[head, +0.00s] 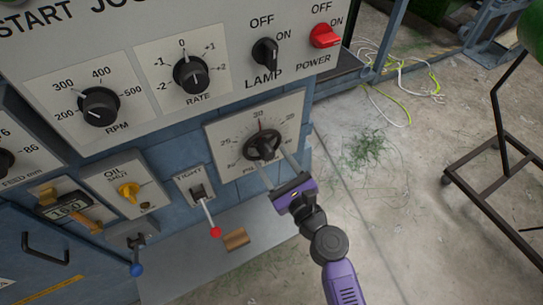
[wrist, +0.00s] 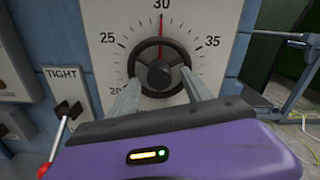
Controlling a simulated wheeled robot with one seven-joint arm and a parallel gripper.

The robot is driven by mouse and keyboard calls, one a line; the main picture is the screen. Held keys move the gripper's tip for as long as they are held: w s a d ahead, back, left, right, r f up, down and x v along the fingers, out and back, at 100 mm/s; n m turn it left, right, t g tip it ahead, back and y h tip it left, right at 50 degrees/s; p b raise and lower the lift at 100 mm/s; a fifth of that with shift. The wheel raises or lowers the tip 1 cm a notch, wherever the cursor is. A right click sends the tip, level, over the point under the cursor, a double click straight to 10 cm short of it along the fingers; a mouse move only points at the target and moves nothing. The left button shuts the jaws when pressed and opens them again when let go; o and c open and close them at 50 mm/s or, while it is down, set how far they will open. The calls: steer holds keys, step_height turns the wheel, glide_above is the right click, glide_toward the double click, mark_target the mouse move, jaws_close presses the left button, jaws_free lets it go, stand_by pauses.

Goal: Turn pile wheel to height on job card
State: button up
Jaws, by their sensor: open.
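The pile wheel (head: 263,146) is a small black handwheel on a white dial plate (head: 293,104) with a scale marked 25, 30 and more. In the wrist view the wheel (wrist: 159,68) faces me, and the red pointer (wrist: 162,32) stands at about 30. My gripper (head: 267,166) is open, with one finger on each side of the wheel's lower part. In the wrist view the fingers (wrist: 160,92) reach up to the wheel's left and right rim; I cannot tell whether they touch it. No job card can be made out in either view.
Left of the dial is the TIGHT lever with a red knob (head: 215,232). Further left are the yellow OIL tap (head: 129,192) and a blue-knobbed lever (head: 136,269). RPM (head: 100,107) and RATE (head: 191,73) knobs are above. A black wheeled frame (head: 500,190) stands right, over open floor.

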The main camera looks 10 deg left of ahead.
steer(key=shift+w+a, duration=0.45)
steer(key=shift+w, duration=0.15)
jaws_close()
